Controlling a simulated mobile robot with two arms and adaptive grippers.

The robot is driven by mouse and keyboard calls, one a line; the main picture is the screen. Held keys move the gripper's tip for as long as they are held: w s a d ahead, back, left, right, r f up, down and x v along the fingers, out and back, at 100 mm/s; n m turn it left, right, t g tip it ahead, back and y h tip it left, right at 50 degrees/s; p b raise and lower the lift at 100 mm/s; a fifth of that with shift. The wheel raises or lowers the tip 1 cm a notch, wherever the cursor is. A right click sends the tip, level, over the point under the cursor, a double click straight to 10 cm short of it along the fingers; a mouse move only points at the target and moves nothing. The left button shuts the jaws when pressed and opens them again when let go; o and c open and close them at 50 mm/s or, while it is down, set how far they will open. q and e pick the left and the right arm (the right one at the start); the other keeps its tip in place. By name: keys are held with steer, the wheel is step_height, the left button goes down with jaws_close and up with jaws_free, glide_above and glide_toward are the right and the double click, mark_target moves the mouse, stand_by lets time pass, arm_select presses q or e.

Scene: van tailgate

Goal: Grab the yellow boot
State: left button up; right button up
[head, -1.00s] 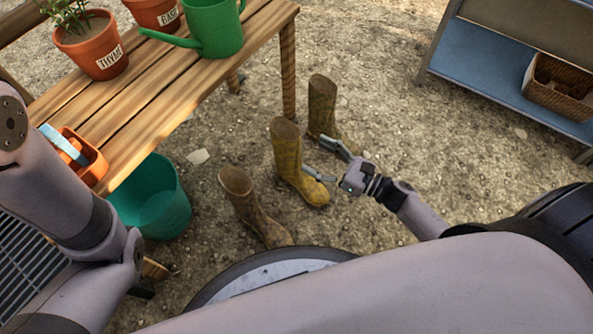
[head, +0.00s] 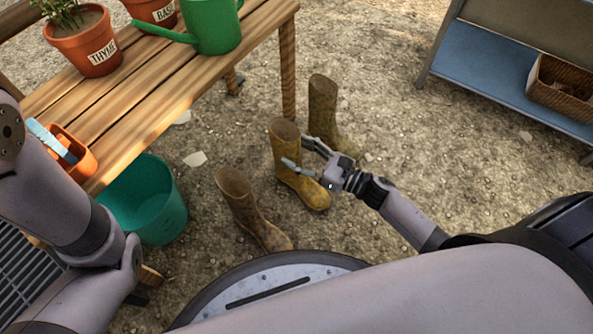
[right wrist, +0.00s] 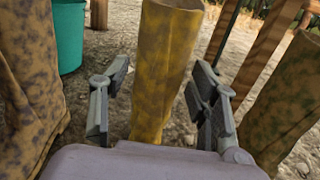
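The yellow boot (head: 287,152) stands upright on the gravel, between two browner, mud-stained boots. In the right wrist view the yellow boot (right wrist: 162,70) is straight ahead, between the two fingers. My right gripper (head: 300,152) is open, with one finger on each side of the boot's shaft in the head view. In the right wrist view the open fingers (right wrist: 158,90) show gaps to the boot on both sides. My left arm shows at the left edge of the head view, but its gripper is not visible.
One brown boot (head: 243,205) is nearer, and another brown boot (head: 323,105) is behind the yellow one. A teal bucket (head: 150,205) stands left, beside a wooden bench (head: 165,85). A green watering can (head: 213,28) is on the bench. Open gravel lies to the right, before a blue shelf (head: 490,72).

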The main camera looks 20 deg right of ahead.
jaws_close()
stand_by(0.5)
